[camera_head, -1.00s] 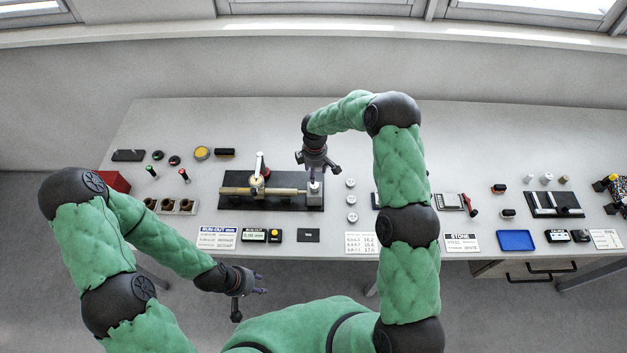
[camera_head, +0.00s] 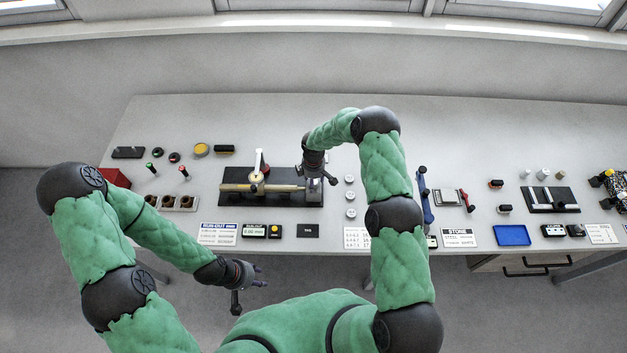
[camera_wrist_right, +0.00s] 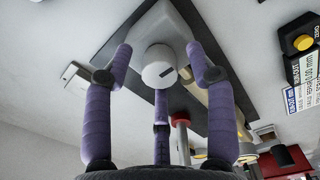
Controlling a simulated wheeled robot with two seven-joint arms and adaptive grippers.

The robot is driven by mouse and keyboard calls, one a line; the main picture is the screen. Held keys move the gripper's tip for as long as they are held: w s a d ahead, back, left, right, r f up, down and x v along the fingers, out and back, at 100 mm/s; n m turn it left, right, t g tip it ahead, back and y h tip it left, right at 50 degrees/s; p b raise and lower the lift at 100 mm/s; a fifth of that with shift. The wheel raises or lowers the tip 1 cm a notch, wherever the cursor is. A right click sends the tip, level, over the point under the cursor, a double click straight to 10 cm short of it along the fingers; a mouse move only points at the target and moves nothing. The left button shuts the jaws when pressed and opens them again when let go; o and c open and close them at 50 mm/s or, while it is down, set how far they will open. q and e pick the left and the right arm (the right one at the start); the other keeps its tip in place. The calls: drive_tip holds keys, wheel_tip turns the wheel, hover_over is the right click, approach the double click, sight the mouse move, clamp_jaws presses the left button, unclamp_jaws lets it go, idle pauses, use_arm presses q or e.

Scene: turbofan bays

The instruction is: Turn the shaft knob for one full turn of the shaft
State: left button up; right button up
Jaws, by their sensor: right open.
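The shaft knob (camera_wrist_right: 160,66) is a pale round cap with a short dark mark, seen end-on in the right wrist view. My right gripper (camera_head: 314,180) is at the right end of the brass shaft (camera_head: 240,187), which lies over a black plate (camera_head: 285,203). In the right wrist view its three purple fingers (camera_wrist_right: 159,56) are spread around the knob, with gaps visible beside it. In the head view the gripper mostly hides the knob. My left gripper (camera_head: 250,283) has its fingers spread and is empty, in front of the table's front edge.
A dial indicator (camera_head: 258,172) stands over the shaft, left of my right gripper. Several small pale cylinders (camera_head: 350,196) stand just right of the plate. A run-out readout box (camera_head: 254,231) lies in front. A blue tray (camera_head: 512,235) is further right.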

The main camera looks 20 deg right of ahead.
clamp_jaws()
drive_tip(key=shift+f+m+b, duration=0.15)
drive_tip(key=shift+m+b, duration=0.25)
drive_tip(key=shift+b, duration=0.35)
drive_tip(key=m+b, duration=1.1)
drive_tip(key=b, duration=0.3)
drive_tip(key=m+b, duration=0.2)
drive_tip(key=shift+m+b, duration=1.3)
drive_tip(key=shift+m, duration=0.6)
drive_tip(key=shift+r, duration=0.2)
unclamp_jaws()
drive_tip(key=shift+w+r, duration=0.1)
